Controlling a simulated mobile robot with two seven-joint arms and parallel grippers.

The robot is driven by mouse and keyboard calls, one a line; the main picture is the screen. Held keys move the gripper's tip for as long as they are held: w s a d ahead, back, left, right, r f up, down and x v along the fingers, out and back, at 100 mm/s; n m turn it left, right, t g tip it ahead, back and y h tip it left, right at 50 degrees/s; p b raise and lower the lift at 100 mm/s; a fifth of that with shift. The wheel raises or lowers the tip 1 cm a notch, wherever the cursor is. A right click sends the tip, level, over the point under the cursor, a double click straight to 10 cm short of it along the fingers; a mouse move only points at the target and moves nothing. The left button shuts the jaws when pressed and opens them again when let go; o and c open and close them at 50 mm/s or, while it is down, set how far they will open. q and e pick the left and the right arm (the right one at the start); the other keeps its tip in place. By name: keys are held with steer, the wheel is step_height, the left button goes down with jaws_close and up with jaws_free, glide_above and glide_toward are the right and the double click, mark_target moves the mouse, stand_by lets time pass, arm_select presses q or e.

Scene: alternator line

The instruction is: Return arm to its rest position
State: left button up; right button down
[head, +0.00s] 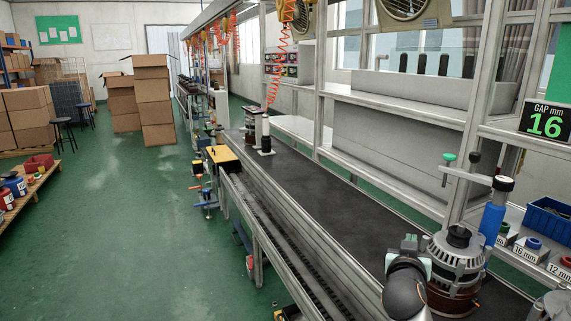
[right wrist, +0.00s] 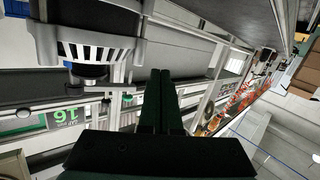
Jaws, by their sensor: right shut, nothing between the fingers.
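My right gripper (head: 409,243) is low in the head view, just left of a silver and copper alternator (head: 456,262). Part of my dark arm shows below it. In the right wrist view the two dark green fingers (right wrist: 160,98) lie side by side, shut with nothing between them. The alternator's slotted metal housing (right wrist: 92,35) is at the upper left of that view, apart from the fingers. My left gripper is in neither view.
The dark conveyor (head: 325,185) runs away from me, mostly clear, with small parts at its far end. A blue-bodied tool (head: 492,220) stands right of the alternator. A blue bin (head: 548,220) and labelled part bins are at the right. A display (head: 546,122) reads 16.

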steer(key=s+a+f+n+g+y, duration=0.1)
steer(key=s+a+f+n+y, duration=0.2)
steer(key=s+f, duration=0.45)
steer(key=s+a+f+n+g+y, duration=0.1)
steer(key=s+a+f+y, duration=0.3)
steer(key=f, duration=0.6)
steer(key=s+a+f+n+g+y, duration=0.15)
steer(key=s+a+f, duration=0.25)
steer(key=s+f, duration=0.4)
steer(key=s+a+f+n+g+y, duration=0.1)
steer(key=s+a+f, duration=0.2)
steer(key=s, duration=0.3)
steer(key=s+a+f+n+g+y, duration=0.1)
steer(key=s+a+f+y, duration=0.1)
steer(key=s+f, duration=0.3)
arm_select(q)
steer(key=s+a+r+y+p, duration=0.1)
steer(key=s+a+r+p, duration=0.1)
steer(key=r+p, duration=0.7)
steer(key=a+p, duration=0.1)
steer(key=p, duration=0.2)
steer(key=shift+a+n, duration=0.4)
arm_select(e)
steer(key=s+d+r, duration=0.1)
steer(key=r, duration=0.4)
steer(key=s+d+r+m+h, duration=0.1)
steer(key=s+d+r, duration=0.1)
steer(key=r, duration=0.3)
steer(key=shift+s+r, duration=0.3)
steer(key=shift+r, duration=0.05)
